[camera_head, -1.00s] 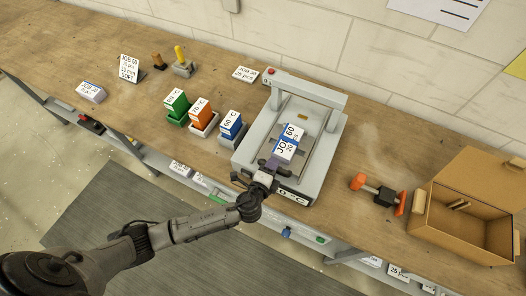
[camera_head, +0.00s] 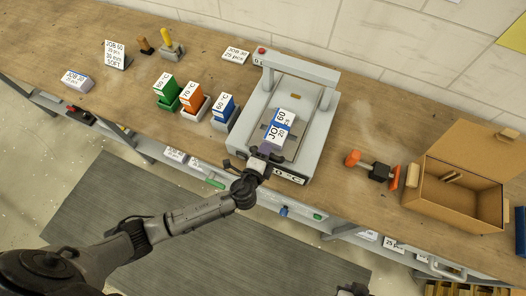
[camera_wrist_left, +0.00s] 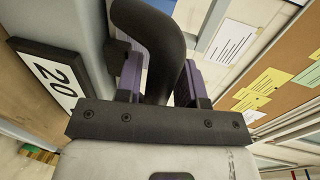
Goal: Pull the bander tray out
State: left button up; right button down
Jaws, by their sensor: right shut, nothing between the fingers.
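The grey bander (camera_head: 307,165) stands on the bench with its arch at the back. Its tray (camera_head: 262,137) carries a blue-and-white stack marked JOB 60 (camera_head: 279,127). My left gripper (camera_head: 264,154) is at the front left of the bander, by the tray's front. In the left wrist view, its two purple fingers (camera_wrist_left: 160,84) lie on either side of a dark curved handle (camera_wrist_left: 155,40) and look closed on it. The exact contact is partly hidden. My right gripper (camera_head: 352,289) shows only as a dark piece at the bottom edge, clear of the bench.
Green (camera_head: 167,93), orange (camera_head: 192,98) and blue (camera_head: 224,107) boxes in holders stand left of the bander. An orange-handled tool (camera_head: 376,170) and an open cardboard box (camera_head: 457,190) are to the right. Bare bench lies between bander and tool.

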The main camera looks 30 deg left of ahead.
pick_arm(q)
jog(key=b+v, duration=0.1)
jog(key=v, duration=1.2)
jog(key=shift+s, duration=0.4)
jog(key=s+a+f+n+g+h, duration=0.1)
jog(key=s+a+n+g, duration=0.2)
jog(key=s+n+g, duration=0.4)
jog(key=s+a+f+n+g, duration=0.2)
jog(key=s+a+n+g, duration=0.25)
jog(key=s+n, duration=0.35)
notch_tip(320, 180, up, 17)
jog(key=w+p, duration=0.1)
jog(key=p, duration=1.4)
jog(key=shift+w+d+n+p, duration=0.2)
jog(key=shift+d+n+p, duration=0.1)
jog(key=shift+d+p, duration=0.1)
jog(key=shift+f+g, duration=0.15)
jog(key=shift+g, duration=0.1)
